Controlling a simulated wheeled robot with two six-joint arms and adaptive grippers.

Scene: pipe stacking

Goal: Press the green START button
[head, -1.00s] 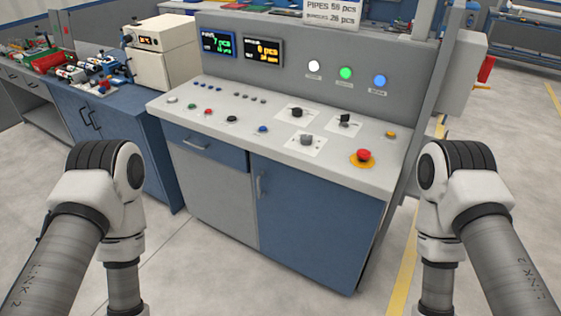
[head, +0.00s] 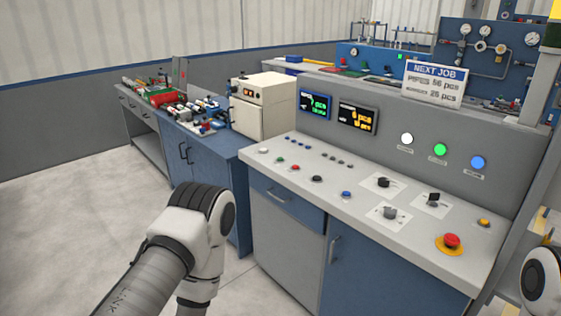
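A grey control console with a blue front (head: 268,225) stands ahead. A small green button (head: 280,160) sits on its sloped top near the left end, between a whitish button (head: 264,150) and a red button (head: 295,167). A larger lit green round light (head: 440,149) is on the upright back panel, between a white one (head: 407,138) and a blue one (head: 478,162). The labels are too small to read, so I cannot tell which is marked START. Only links of my two arms show, in front of the console. Both grippers are out of view.
A red mushroom button on a yellow base (head: 450,243) is at the console's right end, near several black knobs. Two displays (head: 316,104) are on the back panel. A cream box (head: 262,106) and a cluttered blue bench stand left. Floor (head: 90,200) at left is clear.

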